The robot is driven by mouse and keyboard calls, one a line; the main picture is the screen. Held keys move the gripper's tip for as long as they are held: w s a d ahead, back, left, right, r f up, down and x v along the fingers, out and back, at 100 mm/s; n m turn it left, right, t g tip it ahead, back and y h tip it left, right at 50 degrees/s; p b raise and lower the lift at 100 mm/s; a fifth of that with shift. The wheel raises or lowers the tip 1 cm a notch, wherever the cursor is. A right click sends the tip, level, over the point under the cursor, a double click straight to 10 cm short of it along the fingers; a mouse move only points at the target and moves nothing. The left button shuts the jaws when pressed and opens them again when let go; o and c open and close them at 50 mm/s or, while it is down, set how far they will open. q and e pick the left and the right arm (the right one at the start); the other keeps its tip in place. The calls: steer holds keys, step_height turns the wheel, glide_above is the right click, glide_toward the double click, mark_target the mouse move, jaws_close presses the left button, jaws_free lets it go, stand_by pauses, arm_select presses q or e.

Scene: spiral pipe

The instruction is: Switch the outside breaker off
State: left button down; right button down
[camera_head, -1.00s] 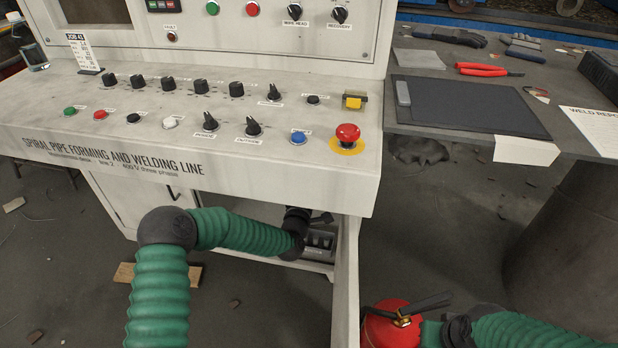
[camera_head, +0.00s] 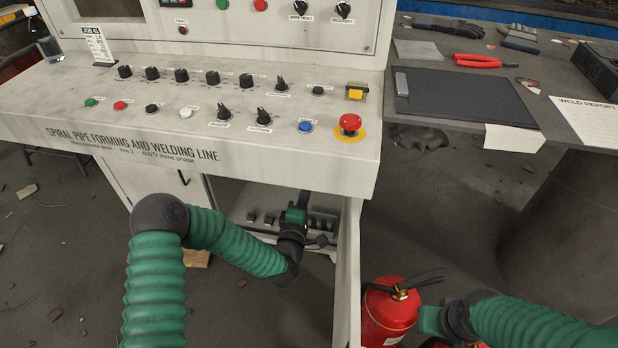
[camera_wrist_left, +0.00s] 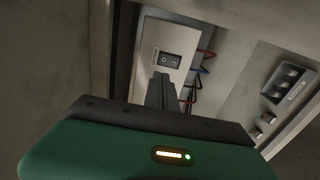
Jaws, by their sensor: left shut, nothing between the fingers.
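In the left wrist view a pale box carries one dark rocker switch (camera_wrist_left: 171,62) with a small label beside it. I cannot tell whether it is the outside breaker or which way it is set. My left gripper (camera_wrist_left: 163,82) is shut and empty, its fingertips just below the switch in the picture; contact cannot be judged.
Red and blue wires (camera_wrist_left: 203,70) run beside the pale box. A grey module (camera_wrist_left: 288,82) sits to its right. The console (camera_head: 240,160), with knobs and a red emergency button (camera_head: 350,122), overhangs my left arm. A cabinet side wall (camera_head: 347,270) stands right of it.

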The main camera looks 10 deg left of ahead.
arm_select(q)
steer(key=shift+s, duration=0.25)
steer(key=s+d+f+m+g+h, duration=0.35)
steer(key=s+m+g, duration=0.25)
steer(key=m, duration=0.5)
steer(key=s+a+r+m+g+y, duration=0.15)
steer(key=s+a+m+g, duration=0.3)
steer(key=s, duration=0.75)
steer(key=s+a+r+m+g+y, duration=0.1)
steer(key=s+a+m+g+y, duration=0.3)
steer(key=s, duration=0.8)
step_height(320, 180, up, 34)
steer(key=a+n+g+h+p, duration=0.1)
steer(key=h+p, duration=0.1)
steer(key=p, duration=3.2)
